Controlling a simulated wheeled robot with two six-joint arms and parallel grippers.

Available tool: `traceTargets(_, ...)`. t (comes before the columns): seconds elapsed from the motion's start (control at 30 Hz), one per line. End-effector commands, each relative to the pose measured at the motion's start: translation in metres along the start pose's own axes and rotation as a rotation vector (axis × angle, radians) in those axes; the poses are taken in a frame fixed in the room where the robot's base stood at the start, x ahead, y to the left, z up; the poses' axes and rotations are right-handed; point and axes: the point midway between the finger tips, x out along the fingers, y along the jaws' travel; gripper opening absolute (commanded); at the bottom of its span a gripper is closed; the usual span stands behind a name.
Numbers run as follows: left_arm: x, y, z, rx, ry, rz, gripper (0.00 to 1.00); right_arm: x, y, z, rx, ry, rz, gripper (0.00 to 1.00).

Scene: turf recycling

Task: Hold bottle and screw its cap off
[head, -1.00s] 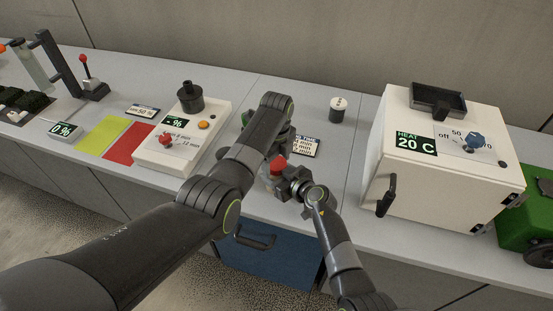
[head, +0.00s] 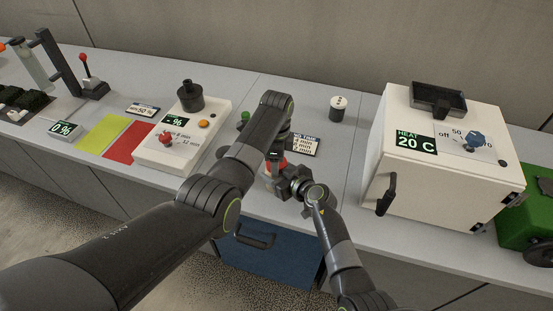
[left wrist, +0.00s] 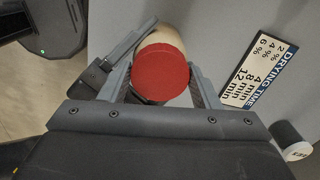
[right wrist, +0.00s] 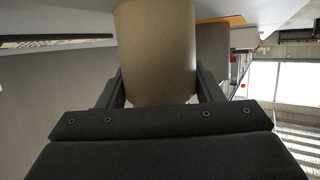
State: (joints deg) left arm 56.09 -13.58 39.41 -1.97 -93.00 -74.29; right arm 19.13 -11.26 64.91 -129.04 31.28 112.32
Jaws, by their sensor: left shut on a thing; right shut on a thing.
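The bottle (right wrist: 155,50) is a beige cylinder and fills the upper middle of the right wrist view. My right gripper (right wrist: 160,92) is shut on its body. The red cap (left wrist: 160,74) sits at the bottle's end in the left wrist view, with the beige body behind it. My left gripper (left wrist: 156,88) is shut on the cap, one finger on each side. In the head view a little of the red cap (head: 275,164) shows between my two grippers. Whether the cap is loose on the bottle cannot be told.
A drying time sign (head: 304,146) and a small white-topped container (head: 338,108) stand behind the grippers. A white heater box (head: 440,165) is to the right. A white device (head: 184,140) with a red knob is to the left. The worktop between is mostly clear.

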Motion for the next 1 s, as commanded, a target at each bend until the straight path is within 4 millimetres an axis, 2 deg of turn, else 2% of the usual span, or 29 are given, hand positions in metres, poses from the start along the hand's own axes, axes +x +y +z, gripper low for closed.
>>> traceTargets(0.27, 0.000, 0.000, 0.000, -0.002, 0.001, -0.002, 0.29, 0.000, 0.000, 0.000, 0.000, -0.001, -0.001, 0.00)
traceTargets(0.3, 0.000, 0.000, 0.000, -0.002, 0.001, -0.002, 0.62, 0.000, 0.000, 0.000, 0.000, -0.001, -0.001, 0.00)
traceTargets(0.43, 0.000, 0.000, 0.000, -0.002, 0.000, -0.001, 0.78, 0.000, 0.000, 0.000, 0.000, -0.001, -0.001, 0.00)
traceTargets(0.67, -0.002, 0.000, 0.000, -0.001, 0.001, -0.001, 0.78, 0.000, 0.000, 0.000, 0.001, -0.001, -0.001, 0.00)
traceTargets(1.0, -0.041, -0.001, -0.001, -0.001, 0.001, -0.002, 0.78, 0.000, 0.000, 0.001, 0.001, -0.001, -0.001, 0.00)
